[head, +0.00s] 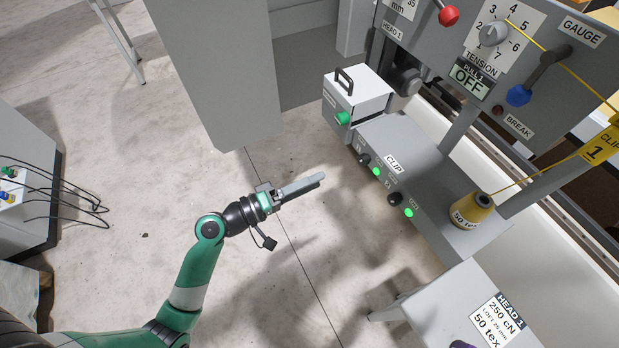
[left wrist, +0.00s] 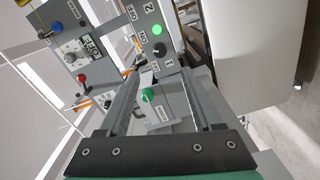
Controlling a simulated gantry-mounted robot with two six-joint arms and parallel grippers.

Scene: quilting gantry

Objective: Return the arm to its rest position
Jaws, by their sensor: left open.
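My left arm (head: 195,265) is green and comes in from the lower left of the head view. Its gripper (head: 321,178) points right, over bare floor, and stands apart from the machine. In the left wrist view the two grey fingers (left wrist: 160,74) are spread, with nothing held between them. Beyond them a box with a green knob (left wrist: 148,95) shows in the gap. My right gripper is not in view.
The grey machine panel (head: 515,105) with dial, levers and OFF display is at the upper right. Below it are a white box with a handle (head: 357,92), a yellow thread cone (head: 473,211) and a labelled stand (head: 450,300). Grey floor (head: 120,215) lies open at left.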

